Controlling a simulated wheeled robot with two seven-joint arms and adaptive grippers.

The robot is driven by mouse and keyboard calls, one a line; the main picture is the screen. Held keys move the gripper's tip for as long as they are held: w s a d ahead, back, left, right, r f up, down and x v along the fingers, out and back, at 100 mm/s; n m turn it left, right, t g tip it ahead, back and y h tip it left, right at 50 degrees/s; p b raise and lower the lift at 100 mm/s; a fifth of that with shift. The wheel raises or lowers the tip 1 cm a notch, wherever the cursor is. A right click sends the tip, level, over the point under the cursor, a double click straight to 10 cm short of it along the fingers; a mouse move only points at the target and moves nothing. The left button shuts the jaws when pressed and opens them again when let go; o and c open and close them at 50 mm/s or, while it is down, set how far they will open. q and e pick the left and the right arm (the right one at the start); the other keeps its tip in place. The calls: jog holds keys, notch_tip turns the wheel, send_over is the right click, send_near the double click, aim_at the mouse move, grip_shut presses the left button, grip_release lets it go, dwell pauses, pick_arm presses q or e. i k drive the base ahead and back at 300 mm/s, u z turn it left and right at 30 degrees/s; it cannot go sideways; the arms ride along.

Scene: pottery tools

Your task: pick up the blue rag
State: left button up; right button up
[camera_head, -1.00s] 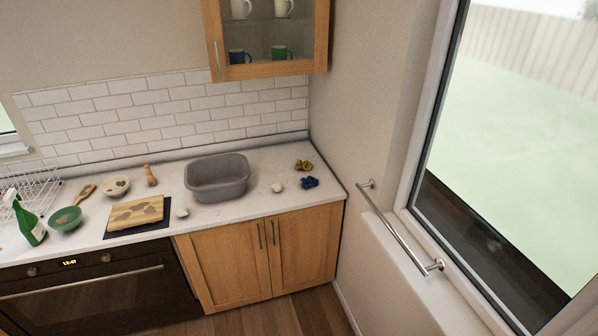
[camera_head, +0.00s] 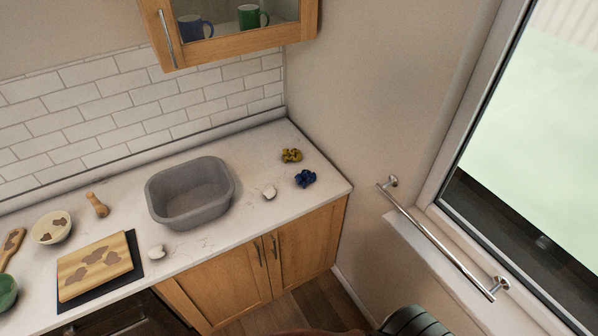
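The blue rag (camera_head: 305,178) lies crumpled on the white countertop (camera_head: 225,240), near its right end and close to the front edge. A crumpled yellow rag (camera_head: 291,155) lies just behind it, apart from it. Nothing touches the blue rag. A dark, ribbed rounded part shows at the bottom edge, right of centre; it may be part of my own arm. No gripper fingers show in this view.
A grey basin (camera_head: 190,192) stands left of the rags, with a small pale lump (camera_head: 268,192) between. A wooden board (camera_head: 95,265) lies farther left. A metal rail (camera_head: 435,240) juts from the right wall. A glass-fronted cabinet (camera_head: 235,30) hangs above.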

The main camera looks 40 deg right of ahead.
aim_at(305, 177)
jog(key=z, duration=1.5)
